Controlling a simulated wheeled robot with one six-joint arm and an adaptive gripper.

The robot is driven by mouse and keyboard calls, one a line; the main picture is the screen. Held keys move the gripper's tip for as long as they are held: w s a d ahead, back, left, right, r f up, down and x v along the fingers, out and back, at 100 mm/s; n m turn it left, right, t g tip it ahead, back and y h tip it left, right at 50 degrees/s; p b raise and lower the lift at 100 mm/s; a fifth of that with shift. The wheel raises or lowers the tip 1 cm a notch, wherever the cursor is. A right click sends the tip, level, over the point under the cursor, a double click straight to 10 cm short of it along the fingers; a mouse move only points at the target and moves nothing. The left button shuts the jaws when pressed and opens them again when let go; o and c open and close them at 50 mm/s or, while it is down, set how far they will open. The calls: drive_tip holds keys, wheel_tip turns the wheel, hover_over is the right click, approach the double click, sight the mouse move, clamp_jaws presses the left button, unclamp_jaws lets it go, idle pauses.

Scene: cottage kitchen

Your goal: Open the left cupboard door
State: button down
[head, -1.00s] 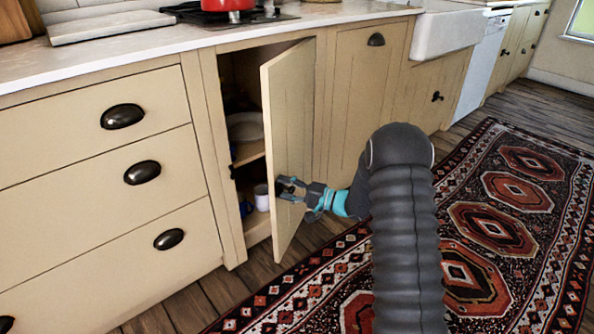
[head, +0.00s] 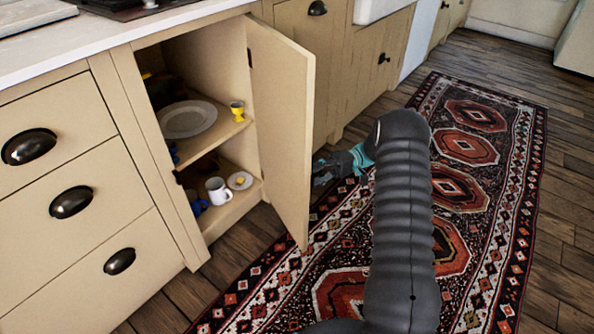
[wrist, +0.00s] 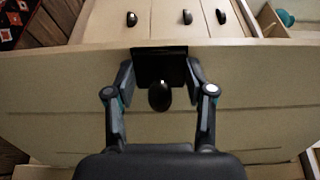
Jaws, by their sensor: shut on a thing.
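The cream left cupboard door (head: 280,120) stands wide open, swung out from its hinges on the right side of the opening. The cupboard (head: 206,225) shows its inside. In the wrist view the door panel (wrist: 60,100) fills the middle, with its free edge across the upper part. My gripper (wrist: 160,72) is shut on the door's dark knob (wrist: 160,97), close to that edge. In the head view my gripper (head: 335,168) is on the outer face of the door, its fingertips hidden behind the panel.
A white plate (head: 188,119) and a yellow egg cup (head: 237,111) are on the upper shelf. A white mug (head: 217,191) and a small saucer (head: 240,181) are below. Drawers (head: 75,190) stand at left. A patterned rug (head: 462,190) covers the floor at right.

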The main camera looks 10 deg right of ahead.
drive_tip(key=shift+w+d, duration=0.25)
drive_tip(key=shift+d, duration=0.1)
drive_tip(key=shift+c, duration=2)
unclamp_jaws()
drive_tip(key=shift+d, duration=0.1)
